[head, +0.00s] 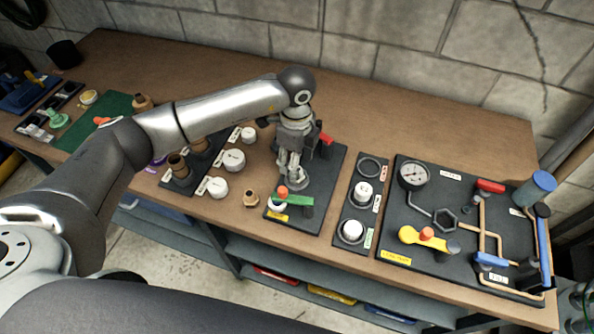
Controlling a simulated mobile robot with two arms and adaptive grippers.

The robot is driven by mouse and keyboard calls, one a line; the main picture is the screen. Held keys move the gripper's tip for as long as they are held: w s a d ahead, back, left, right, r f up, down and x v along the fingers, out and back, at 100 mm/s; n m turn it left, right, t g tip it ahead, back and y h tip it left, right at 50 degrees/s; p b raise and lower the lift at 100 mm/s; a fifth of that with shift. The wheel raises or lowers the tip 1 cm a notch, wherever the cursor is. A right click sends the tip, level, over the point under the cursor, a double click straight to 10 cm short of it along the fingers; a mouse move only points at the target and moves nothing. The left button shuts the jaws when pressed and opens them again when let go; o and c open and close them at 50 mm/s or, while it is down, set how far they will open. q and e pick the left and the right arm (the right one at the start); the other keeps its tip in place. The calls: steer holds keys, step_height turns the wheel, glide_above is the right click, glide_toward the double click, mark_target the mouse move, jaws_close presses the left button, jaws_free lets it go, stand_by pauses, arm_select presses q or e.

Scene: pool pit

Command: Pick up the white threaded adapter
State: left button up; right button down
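Several small white round fittings are in the head view, and I cannot tell which one is the white threaded adapter. White fittings stand on the bench at left of centre: a far one (248,134), a middle one (234,160) and a near one (217,187). Two more white fittings (365,190) (352,230) sit on a narrow black tray (343,240). My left gripper (291,178) points down over a black board with a green handle (292,200), between these two groups. Its fingers look close together; whether they hold anything is unclear. My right gripper is out of view.
A pipe panel (400,260) with a gauge (413,175) and a yellow handle (424,239) lies at right. A red part (326,141) stands close behind my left gripper. Brown fittings (180,167) stand at left. The bench (420,130) is clear along the wall.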

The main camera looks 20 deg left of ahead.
arm_select(q)
step_height(320, 180, down, 3)
steer(key=shift+s+d+f+p, duration=0.1)
steer(key=shift+s+p, duration=0.05)
steer(key=shift+p, duration=0.4)
steer(key=shift+f, duration=0.25)
steer(key=shift+c, duration=0.9)
steer(key=c, duration=0.5)
jaws_close()
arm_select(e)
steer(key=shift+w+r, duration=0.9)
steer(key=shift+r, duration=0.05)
